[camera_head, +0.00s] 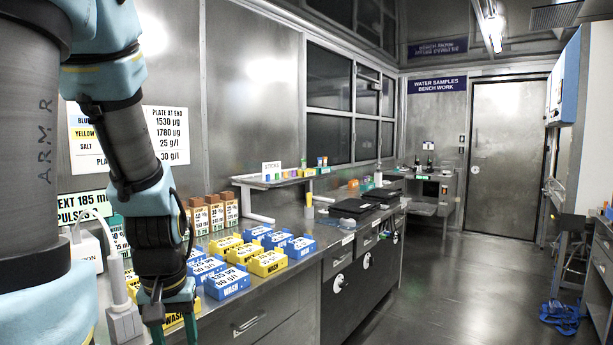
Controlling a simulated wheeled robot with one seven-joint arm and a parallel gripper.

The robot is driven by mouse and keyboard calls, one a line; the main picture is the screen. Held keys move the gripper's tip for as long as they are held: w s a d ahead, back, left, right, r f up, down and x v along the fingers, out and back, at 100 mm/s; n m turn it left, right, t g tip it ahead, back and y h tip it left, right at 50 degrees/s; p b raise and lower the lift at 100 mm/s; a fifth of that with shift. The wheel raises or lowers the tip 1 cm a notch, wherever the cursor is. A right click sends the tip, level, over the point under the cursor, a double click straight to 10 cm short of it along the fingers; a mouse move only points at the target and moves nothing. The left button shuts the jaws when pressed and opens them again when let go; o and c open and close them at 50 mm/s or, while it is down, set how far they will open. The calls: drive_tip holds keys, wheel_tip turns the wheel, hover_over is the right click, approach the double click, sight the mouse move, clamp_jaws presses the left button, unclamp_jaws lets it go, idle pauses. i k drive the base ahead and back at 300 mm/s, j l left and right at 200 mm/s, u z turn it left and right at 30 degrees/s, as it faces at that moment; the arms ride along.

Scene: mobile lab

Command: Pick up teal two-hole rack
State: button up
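I cannot make out a teal two-hole rack for certain in the head view. My gripper (175,334) hangs down over the near left end of the steel bench, with its teal-green fingers spread apart and cut off by the bottom edge. A yellow box labelled WASH (178,320) shows behind and between the fingers. I see nothing held between them. My arm hides part of the bench behind it.
Several blue and yellow labelled boxes (267,263) cover the bench right of my gripper. Brown-topped bottles (231,210) stand behind them. A raised shelf (275,181) carries small coloured items. The floor (450,290) is mostly clear.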

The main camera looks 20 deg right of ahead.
sight(327, 170)
drive_tip(key=l+z, duration=0.1)
drive_tip(key=z, duration=0.35)
drive_tip(key=i+l+z, duration=0.1)
drive_tip(key=z, duration=0.35)
drive_tip(key=i+z, duration=0.1)
drive_tip(key=z, duration=0.35)
drive_tip(key=i+z, duration=0.1)
drive_tip(key=z, duration=0.35)
drive_tip(key=i, duration=5.9)
drive_tip(key=i+u, duration=0.1)
drive_tip(key=i, duration=0.45)
drive_tip(key=i+l+u, duration=0.1)
drive_tip(key=i, duration=0.4)
drive_tip(key=i+l+u, duration=0.1)
drive_tip(key=i, duration=0.4)
drive_tip(key=i+l+u, duration=0.1)
drive_tip(key=u, duration=2)
